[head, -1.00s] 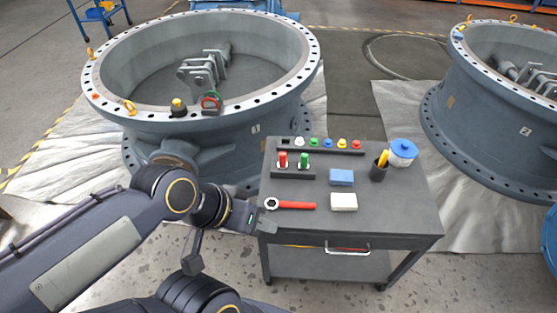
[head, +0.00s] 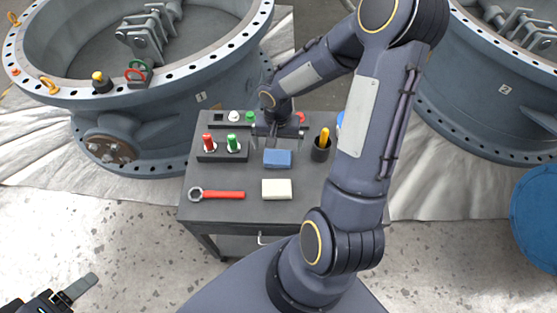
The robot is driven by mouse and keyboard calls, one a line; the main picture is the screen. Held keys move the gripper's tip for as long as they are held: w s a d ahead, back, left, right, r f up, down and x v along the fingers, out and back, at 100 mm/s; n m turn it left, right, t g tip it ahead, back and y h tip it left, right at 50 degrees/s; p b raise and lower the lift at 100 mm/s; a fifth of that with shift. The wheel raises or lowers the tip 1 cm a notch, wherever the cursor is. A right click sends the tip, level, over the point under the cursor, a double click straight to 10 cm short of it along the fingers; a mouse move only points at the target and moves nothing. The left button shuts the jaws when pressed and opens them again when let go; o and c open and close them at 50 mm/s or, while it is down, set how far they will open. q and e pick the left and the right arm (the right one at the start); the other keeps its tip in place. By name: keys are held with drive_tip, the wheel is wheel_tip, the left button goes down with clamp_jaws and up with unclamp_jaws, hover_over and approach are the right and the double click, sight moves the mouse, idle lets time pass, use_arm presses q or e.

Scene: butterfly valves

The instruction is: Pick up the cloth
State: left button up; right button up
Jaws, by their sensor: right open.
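A blue folded pad (head: 277,158), which looks like the cloth, lies flat on the grey cart top (head: 225,212). A cream pad (head: 276,189) lies just in front of it; I cannot tell its material. My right gripper (head: 277,145) is open and empty, pointing down over the back edge of the blue pad, with its fingers spread to either side. I cannot tell its exact height above the pad. My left gripper (head: 76,290) is at the bottom left, away from the cart, only partly in view.
A red-handled wrench (head: 222,195) lies left of the cream pad. A holder with a red plug (head: 208,142) and a green plug stands left of my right gripper. A dark cup (head: 320,153) with a yellow item stands right. My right arm hides the cart's right side.

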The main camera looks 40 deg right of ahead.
sight(278, 158)
drive_tip(key=f, duration=0.8)
drive_tip(key=shift+w+d+f, duration=0.2)
drive_tip(key=shift+w, duration=0.15)
drive_tip(key=c, duration=1)
drive_tip(key=shift+r, duration=0.15)
